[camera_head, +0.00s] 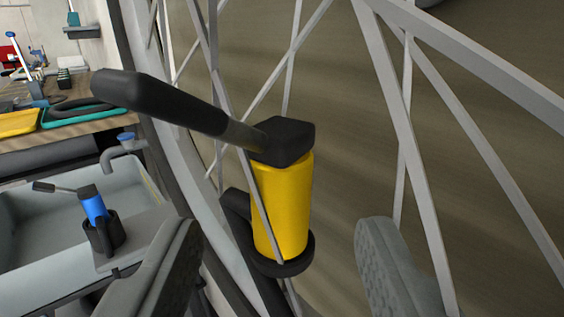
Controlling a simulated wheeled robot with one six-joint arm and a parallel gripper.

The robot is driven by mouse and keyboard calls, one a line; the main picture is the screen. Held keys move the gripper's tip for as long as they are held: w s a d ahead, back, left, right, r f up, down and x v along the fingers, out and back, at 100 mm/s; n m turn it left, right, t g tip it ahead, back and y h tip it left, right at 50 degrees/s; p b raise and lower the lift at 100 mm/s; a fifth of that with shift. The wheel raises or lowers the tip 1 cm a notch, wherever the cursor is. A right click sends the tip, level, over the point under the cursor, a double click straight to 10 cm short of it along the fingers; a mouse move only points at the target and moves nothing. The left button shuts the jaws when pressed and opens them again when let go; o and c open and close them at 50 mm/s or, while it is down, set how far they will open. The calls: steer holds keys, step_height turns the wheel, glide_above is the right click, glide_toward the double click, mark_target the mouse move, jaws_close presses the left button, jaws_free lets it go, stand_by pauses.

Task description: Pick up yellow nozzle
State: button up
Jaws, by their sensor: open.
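The yellow nozzle (288,205) stands nearly upright in a black ring holder (299,265) in the middle of the view. It has a black block on top and a long black handle (160,101) that reaches to the upper left. A thin wheel spoke crosses in front of its yellow body. My gripper (280,262) is open, with one grey finger at the lower left and the other at the lower right. The nozzle shows between and beyond the fingers, and nothing is held. I cannot tell how far the fingertips are from it.
Grey wheel spokes (409,135) cross the middle and right, around the nozzle. A dark tyre (152,140) curves down at its left. At the left, a blue nozzle (94,207) stands in a holder beside a grey sink (45,235). A workbench with trays (80,113) lies behind.

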mark_target(280, 208)
steer(key=w, duration=0.3)
steer(key=shift+w+d, duration=0.15)
steer(key=shift+c, duration=0.2)
steer(key=c, duration=1)
